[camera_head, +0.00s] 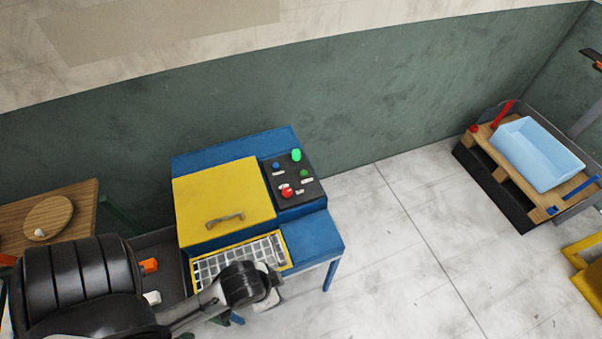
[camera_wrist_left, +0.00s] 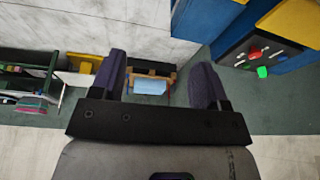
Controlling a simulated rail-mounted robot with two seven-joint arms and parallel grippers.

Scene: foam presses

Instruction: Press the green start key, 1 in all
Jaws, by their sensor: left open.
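A blue press with a yellow lid (camera_head: 222,196) stands against the green wall in the head view. Its black control panel (camera_head: 290,203) carries a green key (camera_head: 304,173), a blue key (camera_head: 276,166), a red knob (camera_head: 287,191) and a bright green dome (camera_head: 296,155) at the back. In the left wrist view the panel (camera_wrist_left: 240,54) is at the upper right, with the bright green dome (camera_wrist_left: 262,72). My left gripper (camera_wrist_left: 158,82) is open and empty, apart from the panel. In the head view my left arm hides its fingers, in front of the press. My right gripper is not in view.
A wire grid tray (camera_head: 213,263) juts from the press front. A wooden table with a round board (camera_head: 47,217) is at the left. A pallet cart with a light-blue bin (camera_head: 538,153) stands at the right. The floor between press and cart is clear.

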